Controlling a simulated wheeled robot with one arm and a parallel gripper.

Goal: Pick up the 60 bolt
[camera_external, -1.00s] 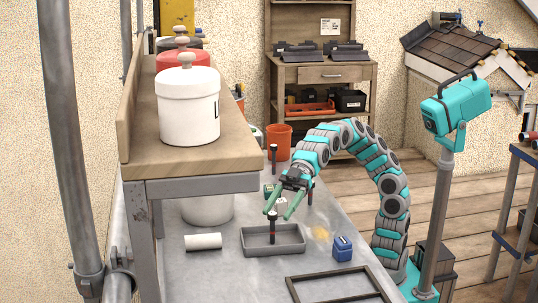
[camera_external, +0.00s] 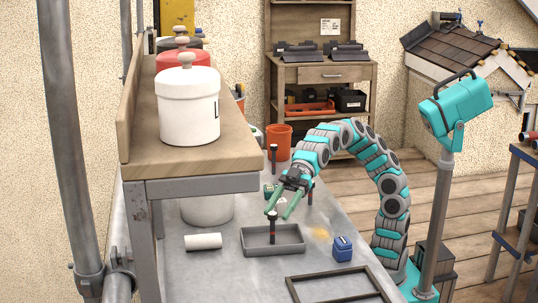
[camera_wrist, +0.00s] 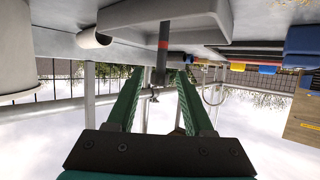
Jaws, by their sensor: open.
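A dark bolt (camera_external: 273,229) with a red band stands upright in the shallow grey tray (camera_external: 257,252). No size mark is readable on it. My gripper (camera_external: 278,216) has its two green fingers around the upper part of the bolt, open, one on either side. In the wrist view the bolt (camera_wrist: 162,50) with its red band shows between the open fingers (camera_wrist: 161,76), with gaps to both. Its far end joins the grey tray (camera_wrist: 165,17) at the top of that view.
Other dark upright bolts stand behind, one at the back (camera_external: 273,158) and one right of my gripper (camera_external: 310,194). A white roll (camera_external: 203,241) lies left of the tray, a blue box (camera_external: 342,249) stands right. An empty dark frame (camera_external: 338,287) lies in front. A wooden shelf (camera_external: 190,157) overhangs the left.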

